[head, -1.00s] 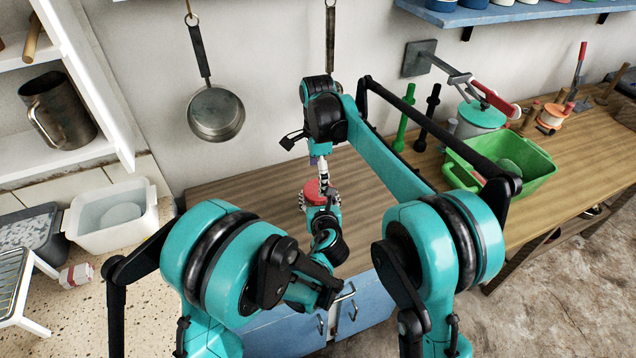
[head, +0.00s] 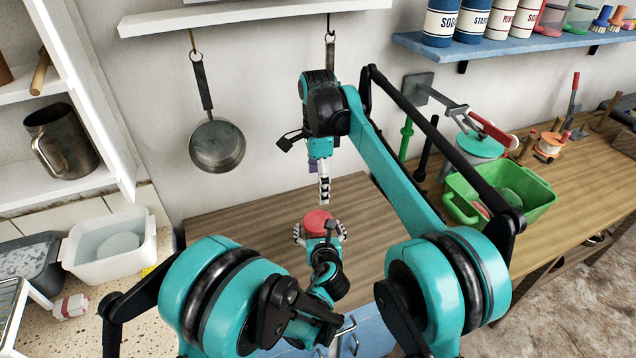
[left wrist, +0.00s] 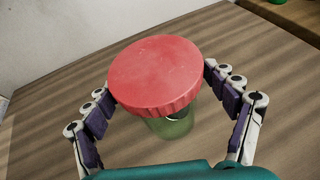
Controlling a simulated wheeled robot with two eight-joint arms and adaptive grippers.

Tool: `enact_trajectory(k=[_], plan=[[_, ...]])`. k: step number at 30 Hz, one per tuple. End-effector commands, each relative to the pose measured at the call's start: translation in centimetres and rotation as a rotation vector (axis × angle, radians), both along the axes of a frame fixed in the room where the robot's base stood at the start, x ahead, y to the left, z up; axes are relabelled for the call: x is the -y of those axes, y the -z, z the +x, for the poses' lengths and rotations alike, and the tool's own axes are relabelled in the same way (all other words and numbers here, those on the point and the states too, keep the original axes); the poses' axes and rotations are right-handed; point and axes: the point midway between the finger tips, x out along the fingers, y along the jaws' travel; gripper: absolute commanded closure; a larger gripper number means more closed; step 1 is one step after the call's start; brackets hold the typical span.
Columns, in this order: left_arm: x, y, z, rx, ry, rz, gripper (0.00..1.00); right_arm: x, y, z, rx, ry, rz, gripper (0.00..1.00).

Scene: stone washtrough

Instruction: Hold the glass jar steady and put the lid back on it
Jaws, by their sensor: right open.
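The red lid (left wrist: 155,72) sits over the mouth of the greenish glass jar (left wrist: 176,127) in the left wrist view. I cannot tell whether it is fully seated. In the head view the lid (head: 317,220) is seen from above and the jar is hidden below it. My left gripper (head: 319,233) is low at the jar, with a finger on each side.
The jar stands over a wooden counter (head: 230,240). A green tub (head: 535,205) is on the right, behind my right arm. A white basin (head: 75,245) is on the left. A pan (head: 217,146) hangs on the wall behind. The counter left of the jar is clear.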

Motion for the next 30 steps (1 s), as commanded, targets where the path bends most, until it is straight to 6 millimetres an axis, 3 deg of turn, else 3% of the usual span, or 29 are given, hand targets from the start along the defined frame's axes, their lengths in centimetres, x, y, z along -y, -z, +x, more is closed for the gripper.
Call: enact_trajectory(k=[11, 24, 30], plan=[[0.2, -0.5, -0.9, 0.002, 0.002, 0.002, 0.15, 0.0, 0.0, 0.0, 0.000, 0.000, 0.000, 0.07], [1.1, -3.8, -8.9, 0.002, 0.005, 0.001, 0.15, 0.0, 0.0, 0.0, 0.000, 0.000, 0.000, 0.07], [1.2, -4.5, -10.8, 0.001, 0.001, 0.001, 0.15, 0.0, 0.0, 0.0, 0.000, 0.000, 0.000, 0.07]])
